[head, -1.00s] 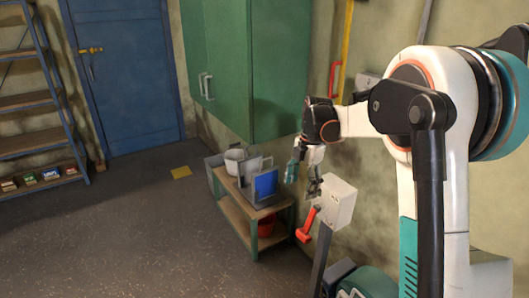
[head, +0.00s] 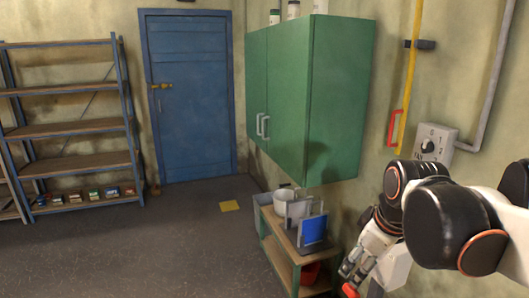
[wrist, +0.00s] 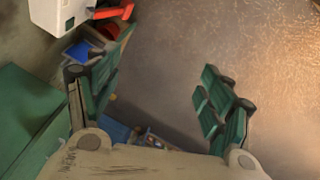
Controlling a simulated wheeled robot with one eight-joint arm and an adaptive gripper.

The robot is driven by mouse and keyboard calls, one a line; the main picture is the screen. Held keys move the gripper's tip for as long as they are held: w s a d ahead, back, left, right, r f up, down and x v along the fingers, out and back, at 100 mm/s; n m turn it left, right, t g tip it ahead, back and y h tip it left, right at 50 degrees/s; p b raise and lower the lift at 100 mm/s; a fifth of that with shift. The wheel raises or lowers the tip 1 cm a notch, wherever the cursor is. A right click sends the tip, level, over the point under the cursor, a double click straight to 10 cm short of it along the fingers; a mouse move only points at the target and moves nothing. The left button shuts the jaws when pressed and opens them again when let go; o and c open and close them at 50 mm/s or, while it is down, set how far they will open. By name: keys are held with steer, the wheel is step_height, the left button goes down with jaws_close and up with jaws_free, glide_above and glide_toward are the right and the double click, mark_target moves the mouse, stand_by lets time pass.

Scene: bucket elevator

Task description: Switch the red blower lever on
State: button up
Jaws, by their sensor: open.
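The red blower lever (wrist: 114,12) sticks out from the side of a white box (wrist: 62,14) at the top left of the wrist view. In the head view only a bit of the lever (head: 350,290) shows at the bottom edge, with the white box (head: 394,268) partly hidden by my arm. My gripper (wrist: 160,85) is open, its green fingers wide apart with only floor seen between them. The lever lies beyond the left finger, apart from it in the wrist view. In the head view my gripper (head: 360,262) is close to the box; contact cannot be told.
A green cabinet (head: 335,100), a yellow pipe with a red handle (head: 394,128), and a dial switch (head: 434,145) are on the wall.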

steer(key=s+a+f+m+t, duration=0.1)
steer(key=s+f+m+t, duration=0.2)
steer(key=s+m, duration=0.5)
steer(key=shift+s+a+f, duration=0.2)
steer(key=shift+s+f, duration=0.2)
steer(key=shift+s, duration=0.95)
